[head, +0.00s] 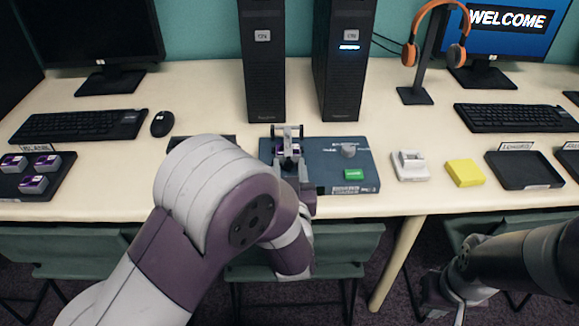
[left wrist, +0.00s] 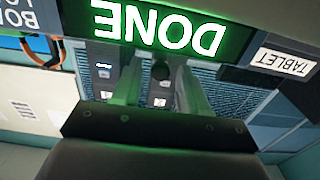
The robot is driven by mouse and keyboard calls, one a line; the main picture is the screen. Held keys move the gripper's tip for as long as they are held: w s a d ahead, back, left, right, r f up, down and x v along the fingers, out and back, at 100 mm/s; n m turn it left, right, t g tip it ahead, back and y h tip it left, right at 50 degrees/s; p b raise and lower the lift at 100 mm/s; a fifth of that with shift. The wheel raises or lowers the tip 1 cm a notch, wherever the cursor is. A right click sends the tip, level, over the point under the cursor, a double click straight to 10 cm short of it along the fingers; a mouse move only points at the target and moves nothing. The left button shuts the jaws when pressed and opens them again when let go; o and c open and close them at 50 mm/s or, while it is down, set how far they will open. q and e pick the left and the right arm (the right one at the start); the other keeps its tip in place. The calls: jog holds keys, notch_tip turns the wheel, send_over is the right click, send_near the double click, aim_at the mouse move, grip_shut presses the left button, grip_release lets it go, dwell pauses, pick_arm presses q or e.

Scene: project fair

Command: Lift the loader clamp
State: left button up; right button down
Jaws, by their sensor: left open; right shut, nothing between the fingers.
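The loader clamp (head: 287,132) is a grey metal frame with a crossbar, on the left part of a dark blue loader station (head: 330,182). A purple piece (head: 292,149) shows inside the frame. My left gripper (head: 290,166) is open just in front of the clamp, partly hidden by its own arm; I cannot tell if it touches. In the left wrist view its two fingers (left wrist: 160,92) stand apart, with a small dark round thing (left wrist: 160,72) between them that I cannot identify for sure. My right gripper (head: 443,297) is shut and empty, low in front of the table.
The station has a grey knob (head: 348,150) and a green lit label (head: 354,174). A white block (head: 410,166), a yellow block (head: 465,173) and a dark tray (head: 524,170) stand to the right. A tray of purple pieces (head: 36,187) is at left. Two black towers (head: 262,60) stand behind.

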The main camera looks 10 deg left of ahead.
pick_arm(q)
jog(key=shift+x, duration=0.95)
pick_arm(e)
jog(key=shift+f, duration=0.2)
